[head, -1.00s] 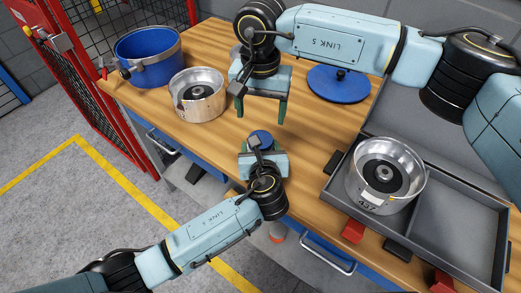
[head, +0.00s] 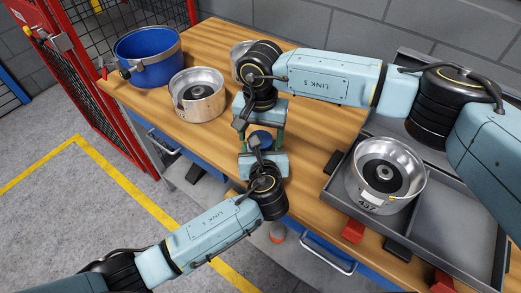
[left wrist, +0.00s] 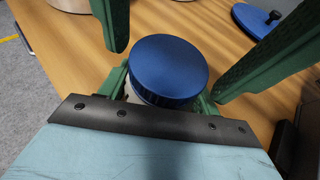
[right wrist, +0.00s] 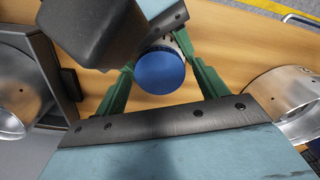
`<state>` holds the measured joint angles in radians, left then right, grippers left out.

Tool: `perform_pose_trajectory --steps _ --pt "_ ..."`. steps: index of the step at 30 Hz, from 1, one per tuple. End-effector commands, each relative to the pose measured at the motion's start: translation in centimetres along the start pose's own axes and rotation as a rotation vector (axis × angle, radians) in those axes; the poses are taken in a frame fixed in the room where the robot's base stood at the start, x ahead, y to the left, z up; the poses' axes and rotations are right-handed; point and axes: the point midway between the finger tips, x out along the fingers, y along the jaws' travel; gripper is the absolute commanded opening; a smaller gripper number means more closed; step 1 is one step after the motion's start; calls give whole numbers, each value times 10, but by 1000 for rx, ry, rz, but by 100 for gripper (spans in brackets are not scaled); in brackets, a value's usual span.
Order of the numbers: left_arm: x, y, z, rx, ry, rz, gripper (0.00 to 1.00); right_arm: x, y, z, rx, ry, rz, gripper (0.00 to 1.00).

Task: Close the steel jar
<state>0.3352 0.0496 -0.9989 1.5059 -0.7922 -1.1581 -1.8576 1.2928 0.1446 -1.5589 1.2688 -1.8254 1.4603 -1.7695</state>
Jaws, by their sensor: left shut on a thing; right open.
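The steel jar (left wrist: 130,95) is mostly hidden under its round blue lid (left wrist: 168,68), which sits on top; I cannot tell how tightly. The lid also shows in the head view (head: 260,139) and the right wrist view (right wrist: 160,70). My left gripper (head: 263,152) is shut on the jar, low at the table's front edge. My right gripper (head: 261,126) points down over the lid. Its green fingers are open, one on either side of the lid and apart from it.
A blue pot (head: 145,57) and a steel drum (head: 198,96) stand at the back left, with another steel drum (head: 238,50) behind my right arm. A steel drum marked 437 (head: 366,205) stands in the grey case (head: 456,232) at right. A knobbed blue lid (left wrist: 247,22) lies beyond.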

Motion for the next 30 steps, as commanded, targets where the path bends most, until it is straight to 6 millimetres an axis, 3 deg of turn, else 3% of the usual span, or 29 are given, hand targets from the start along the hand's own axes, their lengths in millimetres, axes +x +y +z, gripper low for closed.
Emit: perform_pose_trajectory --steps 6,16,20,30 --pt "0 0 -1 0 1 -1 0 0 0 0 0 0 0 71" --pt "0 0 -1 1 1 -1 0 0 0 0 0 0 -1 28" --pt "0 0 -1 1 1 -1 0 0 0 0 19 0 -1 26" --pt "0 0 -1 1 1 -1 0 0 0 0 286 0 -1 26"
